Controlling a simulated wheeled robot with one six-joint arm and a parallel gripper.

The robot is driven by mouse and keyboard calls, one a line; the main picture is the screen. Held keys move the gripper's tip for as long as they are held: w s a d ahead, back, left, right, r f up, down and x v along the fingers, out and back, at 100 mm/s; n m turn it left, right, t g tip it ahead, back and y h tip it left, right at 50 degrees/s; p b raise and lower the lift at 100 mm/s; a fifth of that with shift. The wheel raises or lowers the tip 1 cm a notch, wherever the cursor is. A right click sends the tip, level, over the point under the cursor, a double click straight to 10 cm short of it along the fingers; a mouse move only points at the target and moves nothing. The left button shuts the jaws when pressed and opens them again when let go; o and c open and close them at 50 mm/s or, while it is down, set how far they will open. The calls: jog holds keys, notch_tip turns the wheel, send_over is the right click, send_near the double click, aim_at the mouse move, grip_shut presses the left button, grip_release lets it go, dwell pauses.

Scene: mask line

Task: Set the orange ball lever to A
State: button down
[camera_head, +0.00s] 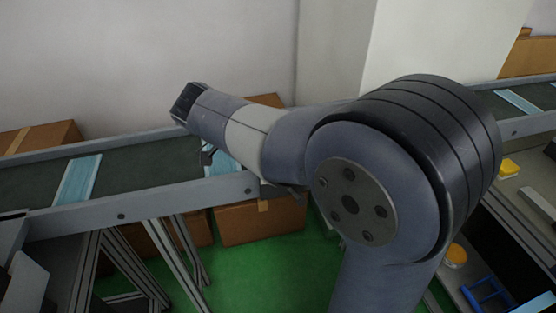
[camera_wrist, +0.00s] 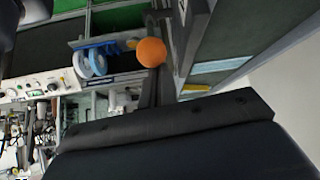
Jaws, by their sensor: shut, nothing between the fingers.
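The orange ball (camera_wrist: 151,52) of the lever shows in the upper middle of the wrist view. Its rod is not clearly visible. My gripper (camera_wrist: 160,88) shows as dark, narrow fingers shut together, with nothing between them, just below the ball in the picture. Whether they touch the ball or its rod cannot be told. A dark grey upright part (camera_wrist: 192,35) beside the ball bears a small white mark, too partial to read surely as a letter. In the head view my arm hides most of the gripper, and the lever cannot be made out.
A conveyor (camera_head: 125,180) with light-blue strips runs along the wall. Cardboard boxes (camera_head: 262,222) stand below it on green floor. In the wrist view, white-and-blue rolls (camera_wrist: 90,62) and a control panel with knobs (camera_wrist: 32,88) lie left of the ball.

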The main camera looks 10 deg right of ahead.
jog(key=d+r+v, duration=0.1)
jog(key=v, duration=0.8)
jog(key=shift+w, duration=0.3)
jog(key=shift+s+a+f+x, duration=0.1)
jog(key=shift+a+f+x, duration=0.1)
jog(key=shift+x, duration=1.3)
jog(key=shift+s+a+f+x, duration=0.1)
jog(key=shift+a+f+x, duration=0.05)
jog(key=shift+x, duration=1.35)
jog(key=shift+s+a+f+x, duration=0.1)
jog(key=shift+a+f+x, duration=0.1)
jog(key=shift+x, duration=1.3)
jog(key=shift+w+d+r, duration=0.1)
